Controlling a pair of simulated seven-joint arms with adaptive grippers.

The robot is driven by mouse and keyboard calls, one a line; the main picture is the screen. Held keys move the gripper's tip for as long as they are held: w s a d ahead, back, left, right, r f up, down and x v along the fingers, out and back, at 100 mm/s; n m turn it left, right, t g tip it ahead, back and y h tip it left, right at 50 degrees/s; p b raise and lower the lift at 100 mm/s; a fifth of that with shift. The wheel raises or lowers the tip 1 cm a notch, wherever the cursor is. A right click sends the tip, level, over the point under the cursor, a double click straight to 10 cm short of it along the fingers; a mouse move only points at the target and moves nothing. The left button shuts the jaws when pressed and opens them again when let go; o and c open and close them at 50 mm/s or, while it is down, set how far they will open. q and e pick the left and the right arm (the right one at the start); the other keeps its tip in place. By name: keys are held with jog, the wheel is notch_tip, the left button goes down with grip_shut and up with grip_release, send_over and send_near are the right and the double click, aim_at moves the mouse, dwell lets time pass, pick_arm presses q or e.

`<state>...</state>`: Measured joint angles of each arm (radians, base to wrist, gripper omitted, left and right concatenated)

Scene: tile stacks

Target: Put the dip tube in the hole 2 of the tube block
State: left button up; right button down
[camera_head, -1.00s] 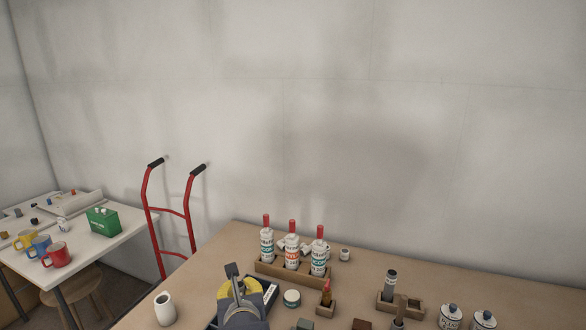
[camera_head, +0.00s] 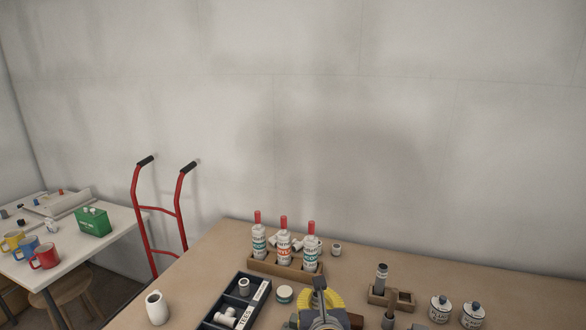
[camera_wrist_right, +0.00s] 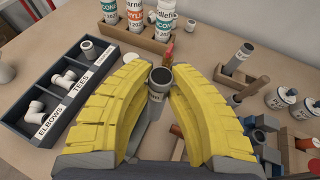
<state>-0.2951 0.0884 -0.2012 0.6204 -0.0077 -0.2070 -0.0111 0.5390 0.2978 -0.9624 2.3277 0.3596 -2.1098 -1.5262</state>
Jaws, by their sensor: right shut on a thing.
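My right gripper (camera_head: 320,298) shows at the bottom centre of the head view. Its yellow fingers are shut on a grey tube (camera_wrist_right: 160,78), apparently the dip tube, whose open end faces up in the right wrist view. The tube block (camera_head: 376,300), a low wooden block, is to the right of the gripper. A grey tube (camera_head: 382,275) stands upright in its left part, and a square opening (camera_head: 405,296) at its right looks empty. No hole numbers can be read. My left gripper is not in view.
A dark tray (camera_head: 222,305) with pipe fittings lies left of the gripper. Several red-capped bottles (camera_head: 284,244) stand in a wooden rack behind it. Two white canisters (camera_head: 440,309) are right of the block.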

jog(key=w+d+r, duration=0.3)
jog(key=w+d, duration=0.2)
jog(key=d, duration=0.7)
jog(key=w+d+r, duration=0.4)
jog(key=w+d, duration=0.1)
jog(key=d, duration=0.6)
jog(key=w+d+r, duration=0.3)
jog(key=w+d, duration=0.2)
jog(key=d, duration=0.7)
jog(key=a+f+n+y, duration=0.1)
jog(key=a+f, duration=0.1)
jog(key=f, duration=0.7)
jog(key=a+f+n+y, duration=0.1)
jog(key=f+y, duration=0.1)
jog(key=f, duration=0.8)
jog(key=shift+w+a+n, duration=0.35)
jog(key=shift+a+n, duration=0.05)
jog(key=shift+f, duration=0.15)
jog(key=c, duration=1.3)
grip_release()
